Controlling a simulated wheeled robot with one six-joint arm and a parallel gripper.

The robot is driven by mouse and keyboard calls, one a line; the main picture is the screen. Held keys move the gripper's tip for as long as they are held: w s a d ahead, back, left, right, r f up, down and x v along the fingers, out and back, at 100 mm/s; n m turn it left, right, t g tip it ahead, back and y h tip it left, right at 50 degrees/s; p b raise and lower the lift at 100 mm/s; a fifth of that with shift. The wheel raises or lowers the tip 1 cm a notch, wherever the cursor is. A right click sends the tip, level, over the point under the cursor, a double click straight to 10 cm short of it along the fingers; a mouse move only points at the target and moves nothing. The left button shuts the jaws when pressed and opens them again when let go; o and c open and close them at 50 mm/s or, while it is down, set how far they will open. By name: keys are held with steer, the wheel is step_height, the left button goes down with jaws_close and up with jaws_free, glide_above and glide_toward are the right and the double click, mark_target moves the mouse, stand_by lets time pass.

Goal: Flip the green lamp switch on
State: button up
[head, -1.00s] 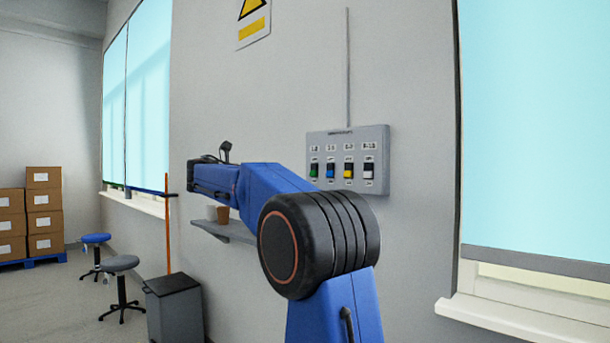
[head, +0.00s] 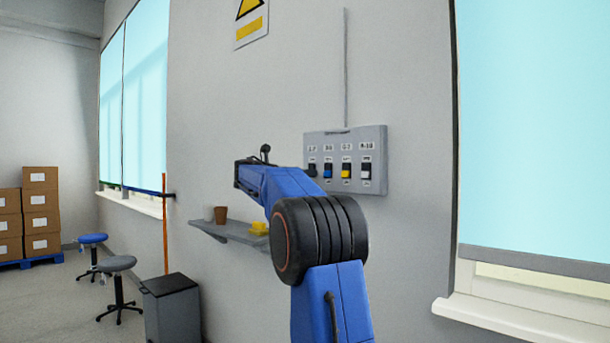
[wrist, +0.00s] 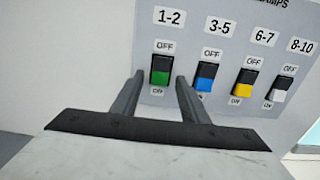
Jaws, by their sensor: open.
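The green switch (wrist: 161,71) sits under the "1-2" label on a grey wall panel (head: 379,140), with OFF printed above it and ON below. Its upper half is black and its lower half green, the same layout as the other switches. In the wrist view my gripper (wrist: 160,78) is open and empty, its two fingers pointing at the panel on either side of the green switch. I cannot tell if the fingers touch the panel. In the head view the green switch's place is dark and its green does not show.
Blue (wrist: 206,77), yellow (wrist: 244,83) and white (wrist: 282,90) switches stand in a row to the right, the blue one close to my right finger. A wall shelf (head: 220,231) with a brown cup (head: 220,214) and a yellow item (head: 260,228) is below my arm.

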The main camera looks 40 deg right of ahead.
steer(key=shift+d, duration=0.3)
jaws_close()
steer(key=shift+f+h, duration=0.2)
steer(key=shift+h, duration=0.3)
jaws_free()
